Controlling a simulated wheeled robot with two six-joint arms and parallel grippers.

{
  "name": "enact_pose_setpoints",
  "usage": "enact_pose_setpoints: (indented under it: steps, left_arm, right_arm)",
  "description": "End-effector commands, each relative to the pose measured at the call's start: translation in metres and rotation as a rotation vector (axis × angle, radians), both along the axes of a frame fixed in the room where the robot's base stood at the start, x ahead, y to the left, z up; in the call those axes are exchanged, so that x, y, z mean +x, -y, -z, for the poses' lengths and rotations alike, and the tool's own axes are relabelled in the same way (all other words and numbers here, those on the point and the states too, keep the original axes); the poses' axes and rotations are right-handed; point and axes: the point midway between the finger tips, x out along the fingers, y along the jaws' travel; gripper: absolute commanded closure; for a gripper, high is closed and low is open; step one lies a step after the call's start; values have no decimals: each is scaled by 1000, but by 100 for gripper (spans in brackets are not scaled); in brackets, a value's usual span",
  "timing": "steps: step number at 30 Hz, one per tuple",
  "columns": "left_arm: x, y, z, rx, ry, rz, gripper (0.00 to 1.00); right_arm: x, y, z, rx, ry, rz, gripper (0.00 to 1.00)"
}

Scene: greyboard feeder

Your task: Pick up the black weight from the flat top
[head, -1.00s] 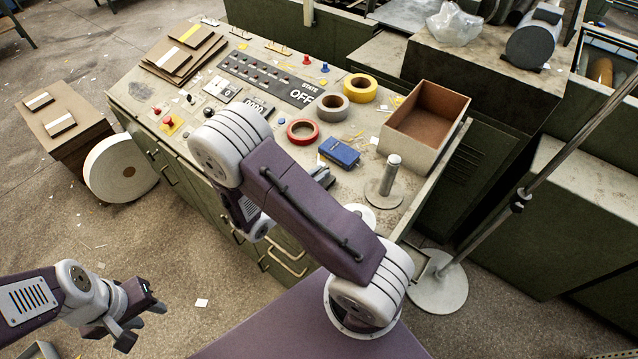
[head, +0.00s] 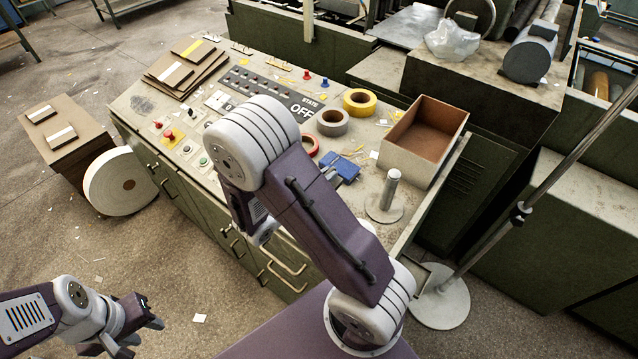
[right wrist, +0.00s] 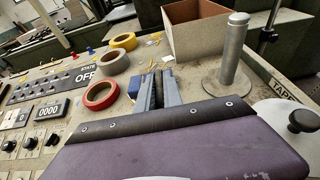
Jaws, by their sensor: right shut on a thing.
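My right gripper (right wrist: 156,92) is shut on a blue box (head: 346,168) on the worktop; blue shows on both sides of its fingers in the right wrist view. In the head view my own arm partly hides this gripper. No thing is clearly a black weight. A dark block (head: 543,30) sits on a dark grey cylinder on the machine at upper right, far from both grippers. A black knob (right wrist: 303,121) on a pale disc shows at right in the right wrist view. My left gripper (head: 137,335) is open and empty over the floor at lower left.
The worktop holds yellow tape (head: 358,102), grey tape (head: 332,122), red tape (right wrist: 100,95) and an open box (head: 410,160). A metal post (head: 390,190) stands on a round base close to the blue box. A pole stand (head: 440,300) is at right.

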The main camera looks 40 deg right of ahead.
Motion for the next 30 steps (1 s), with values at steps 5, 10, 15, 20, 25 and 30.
enact_pose_setpoints:
  steps: [5, 10, 15, 20, 25, 30]
  left_arm:
    - [0, 0, 3, 0, 0, 0, 64]
    - [0, 0, -15, 0, -1, 0, 64]
    - [0, 0, -51, 0, 0, 0, 64]
    - [0, 0, -83, 0, 0, 0, 64]
    - [0, 0, -109, 0, 0, 0, 64]
    - [0, 0, -120, 0, 0, 0, 64]
  right_arm:
    - [-14, 26, -18, -2, 6, 4, 100]
    - [-27, 49, -40, -4, 1, 3, 100]
    - [-25, 54, -50, -15, -4, 2, 100]
    - [-29, 61, -55, -16, -4, 2, 100]
    - [-35, 66, -54, -7, -2, 0, 100]
    - [-42, 78, -57, -4, 1, 2, 100]
